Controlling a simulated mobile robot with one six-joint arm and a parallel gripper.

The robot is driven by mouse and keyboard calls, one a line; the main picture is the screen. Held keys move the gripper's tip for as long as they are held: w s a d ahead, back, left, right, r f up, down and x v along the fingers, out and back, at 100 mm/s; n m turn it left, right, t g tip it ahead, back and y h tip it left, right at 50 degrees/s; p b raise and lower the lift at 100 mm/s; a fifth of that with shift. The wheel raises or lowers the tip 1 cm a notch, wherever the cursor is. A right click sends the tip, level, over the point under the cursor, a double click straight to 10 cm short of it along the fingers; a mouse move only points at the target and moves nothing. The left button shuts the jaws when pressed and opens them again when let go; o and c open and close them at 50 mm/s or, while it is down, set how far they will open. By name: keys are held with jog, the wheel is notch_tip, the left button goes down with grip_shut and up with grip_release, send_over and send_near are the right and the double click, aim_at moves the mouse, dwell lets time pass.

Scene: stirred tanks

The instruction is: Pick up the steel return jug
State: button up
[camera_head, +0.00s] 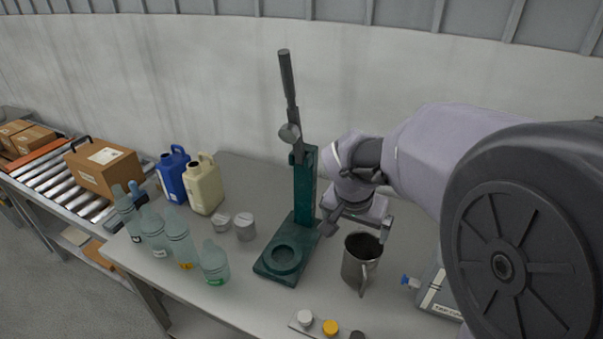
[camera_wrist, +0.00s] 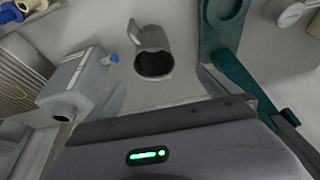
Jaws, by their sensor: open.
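The steel return jug (camera_head: 356,268) stands upright and open-topped on the grey table, right of the green press. Its handle faces the table's front edge. In the wrist view the jug (camera_wrist: 153,42) is at the top middle, with its dark mouth towards me and its handle at the upper left. My gripper (camera_head: 357,225) is open and empty, above and just behind the jug's rim, and looks apart from it. My arm hides part of the table to the right.
The green press (camera_head: 305,195) stands close left of the jug. A pale container with a blue tap (camera_wrist: 78,82) is on its other side. Several clear bottles (camera_head: 180,240), a blue jug (camera_head: 172,175) and a cream jug (camera_head: 205,187) stand further left. Coloured caps (camera_head: 330,327) are in front.

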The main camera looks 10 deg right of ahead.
jog(key=b, duration=0.4)
send_near(362, 254)
jog(key=f+b, duration=0.1)
jog(key=s+f+b, duration=0.1)
jog(key=f, duration=0.1)
jog(key=shift+f, duration=0.25)
jog(key=shift+d, duration=0.1)
jog(key=shift+r, duration=0.1)
jog(key=shift+c, duration=1.1)
jog(key=c, duration=1.2)
